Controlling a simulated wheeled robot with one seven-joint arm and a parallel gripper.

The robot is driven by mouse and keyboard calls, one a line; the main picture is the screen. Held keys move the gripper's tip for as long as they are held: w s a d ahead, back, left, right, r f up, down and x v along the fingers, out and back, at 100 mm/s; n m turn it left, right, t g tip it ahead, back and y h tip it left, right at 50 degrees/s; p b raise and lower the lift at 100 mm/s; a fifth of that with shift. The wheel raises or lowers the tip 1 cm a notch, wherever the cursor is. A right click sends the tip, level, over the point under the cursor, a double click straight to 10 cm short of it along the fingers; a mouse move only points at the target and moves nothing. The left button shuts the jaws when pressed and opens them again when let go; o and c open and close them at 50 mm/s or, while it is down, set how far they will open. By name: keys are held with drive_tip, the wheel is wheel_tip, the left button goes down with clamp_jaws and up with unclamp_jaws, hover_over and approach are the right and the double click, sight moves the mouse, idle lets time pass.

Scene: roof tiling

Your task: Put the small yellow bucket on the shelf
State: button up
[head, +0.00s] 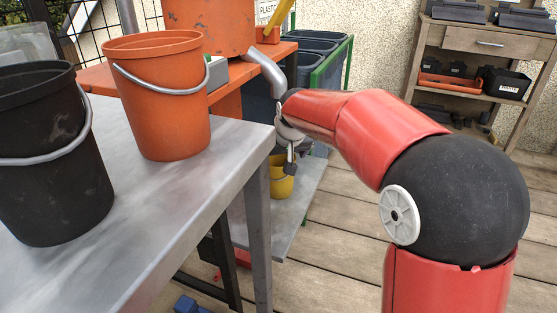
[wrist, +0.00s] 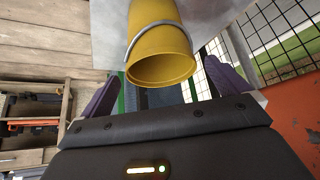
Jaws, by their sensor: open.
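The small yellow bucket (head: 281,182) stands on a low grey surface (head: 288,235) beyond the metal table, partly hidden by my gripper and the table edge. The wrist view shows the yellow bucket (wrist: 160,45) large, with its grey handle across it and its rim toward the camera. My gripper (head: 291,160) is just above or in front of the bucket. In the wrist view my gripper (wrist: 168,92) is open, its purple fingers apart on either side of the bucket's rim; contact cannot be told. A wooden shelf unit (head: 497,42) stands at the back right.
A black bucket (head: 50,165) and an orange bucket (head: 165,115) stand on the metal table (head: 150,225) at left. An orange bench (head: 228,78) and dark bins (head: 318,55) are behind. The shelf holds several dark items and an orange tray. Wooden floor (head: 345,235) is clear between.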

drive_tip(key=s+d+r+m+h, duration=0.1)
drive_tip(key=s+d+r, duration=0.2)
drive_tip(key=s+d, duration=0.35)
drive_tip(key=s+d+r, duration=0.3)
drive_tip(key=s+d, duration=0.1)
drive_tip(key=s, duration=0.6)
drive_tip(key=s+d+f+m, duration=0.1)
drive_tip(key=s+d+f, duration=0.2)
drive_tip(key=s, duration=0.5)
drive_tip(key=s+d+f+m+h, duration=0.1)
drive_tip(key=s+d+f, duration=0.2)
drive_tip(key=s, duration=0.5)
drive_tip(key=shift+s+d+f+g+p, duration=0.25)
drive_tip(key=shift+f+g+p, duration=0.1)
drive_tip(key=shift+f+g, duration=0.05)
wheel_tip(320, 180, up, 10)
drive_tip(key=p, duration=1)
drive_tip(key=shift+r, duration=0.15)
